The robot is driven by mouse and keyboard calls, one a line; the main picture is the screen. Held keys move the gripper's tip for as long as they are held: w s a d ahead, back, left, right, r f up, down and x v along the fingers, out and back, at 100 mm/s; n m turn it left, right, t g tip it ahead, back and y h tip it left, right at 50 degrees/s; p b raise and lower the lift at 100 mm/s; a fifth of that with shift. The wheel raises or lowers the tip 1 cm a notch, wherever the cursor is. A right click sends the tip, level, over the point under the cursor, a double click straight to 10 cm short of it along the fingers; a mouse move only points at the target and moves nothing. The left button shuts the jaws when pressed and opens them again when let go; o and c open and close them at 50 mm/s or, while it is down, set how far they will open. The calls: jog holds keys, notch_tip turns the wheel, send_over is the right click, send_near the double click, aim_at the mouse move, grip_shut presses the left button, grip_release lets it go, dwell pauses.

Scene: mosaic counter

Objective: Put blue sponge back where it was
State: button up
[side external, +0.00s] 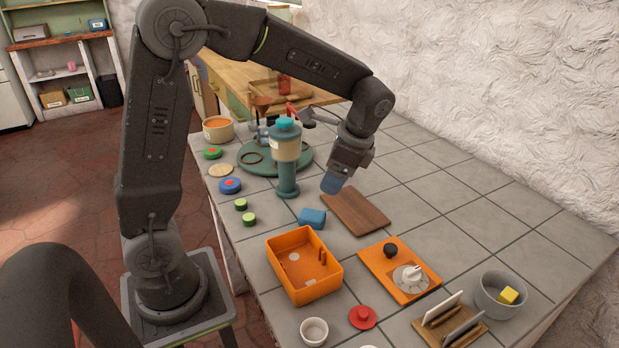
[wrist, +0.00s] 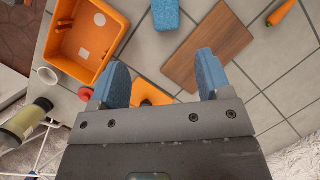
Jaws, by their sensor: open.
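The blue sponge (side external: 312,218) lies on the tiled counter between the orange tray and the brown board. In the wrist view the sponge (wrist: 165,14) is cut off by the top edge. My gripper (side external: 332,184) is above the counter, over the far left part of the board, behind the sponge and apart from it. In the wrist view my gripper (wrist: 160,76) has its two blue fingers spread wide with nothing held between them.
The open orange tray (side external: 304,288) stands in front of the sponge, and the brown board (side external: 357,211) lies to its right. A tall teal dispenser (side external: 286,160) stands left of my gripper. An orange panel with knobs (side external: 377,268) lies nearer. Tiles at the far right are bare.

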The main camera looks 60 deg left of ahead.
jog(key=s+d+r+n+t+h, duration=0.1)
jog(key=s+d+r+n+t, duration=0.2)
jog(key=s, duration=0.4)
jog(key=s+d+r+n+t+h, duration=0.2)
jog(key=s+d+r+n+t, duration=0.1)
jog(key=s, duration=0.5)
jog(key=shift+d+r+n+t, duration=0.15)
jog(key=shift+d+n+t, duration=0.3)
jog(key=shift+n+t, duration=0.7)
jog(key=shift+w, duration=0.1)
